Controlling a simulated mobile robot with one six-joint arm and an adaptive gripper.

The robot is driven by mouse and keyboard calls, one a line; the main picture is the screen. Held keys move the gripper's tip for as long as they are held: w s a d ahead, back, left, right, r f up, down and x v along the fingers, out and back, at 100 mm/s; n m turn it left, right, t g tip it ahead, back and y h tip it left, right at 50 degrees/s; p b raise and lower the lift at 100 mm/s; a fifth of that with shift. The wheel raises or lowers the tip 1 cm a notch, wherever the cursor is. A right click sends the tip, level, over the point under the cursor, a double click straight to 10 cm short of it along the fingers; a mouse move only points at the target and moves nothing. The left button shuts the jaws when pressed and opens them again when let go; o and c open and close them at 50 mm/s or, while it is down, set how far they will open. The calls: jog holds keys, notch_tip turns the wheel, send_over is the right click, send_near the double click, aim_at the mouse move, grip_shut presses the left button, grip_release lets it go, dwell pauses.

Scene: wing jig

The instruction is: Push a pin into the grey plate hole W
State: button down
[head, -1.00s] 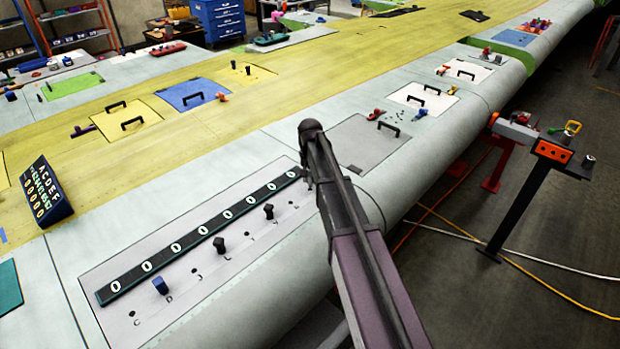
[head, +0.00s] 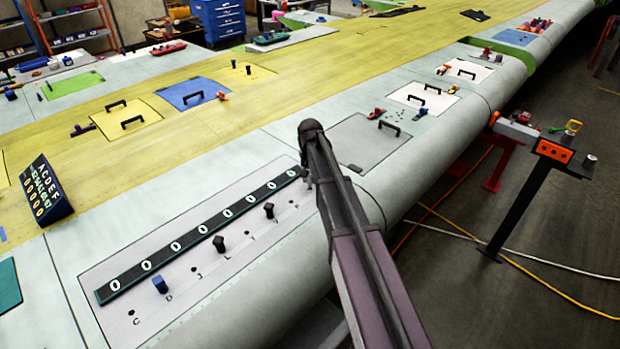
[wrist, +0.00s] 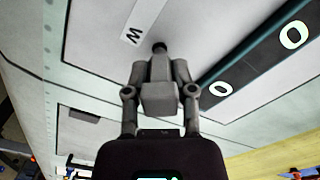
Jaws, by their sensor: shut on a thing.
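The grey plate (head: 185,300) lies on the pale wing skin, with a row of lettered marks along its near side. In the wrist view a white label with the letter W (wrist: 132,36) sits on the plate. My gripper (wrist: 159,62) is shut on a dark pin (wrist: 159,47), beside that label and close to the plate surface. Only a small dark end of the pin shows; hole W itself cannot be made out, and I cannot tell how deep the pin is. In the head view my arm hides most of the gripper and this spot.
A blue pin (head: 160,284) and dark pins (head: 219,244) (head: 269,210) stand on the plate. A black strip with white ovals (head: 196,236) runs alongside them. A dark blue lettered board (head: 46,190) stands at the left. A tool stand (head: 530,190) is right of the wing.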

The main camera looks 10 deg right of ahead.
jog(key=shift+f+b, duration=0.9)
jog(key=shift+f, duration=0.15)
jog(key=shift+f, duration=0.15)
jog(key=shift+c, duration=1.8)
grip_release()
notch_tip(320, 180, up, 10)
jog(key=p, duration=0.9)
jog(key=shift+f, duration=0.1)
jog(key=shift+w+r+p, duration=0.4)
jog(key=shift+r+p, duration=0.45)
jog(key=shift+p, duration=0.1)
jog(key=shift+w+r+p, duration=0.4)
jog(key=shift+r+p, duration=0.4)
jog(key=shift+p, duration=0.1)
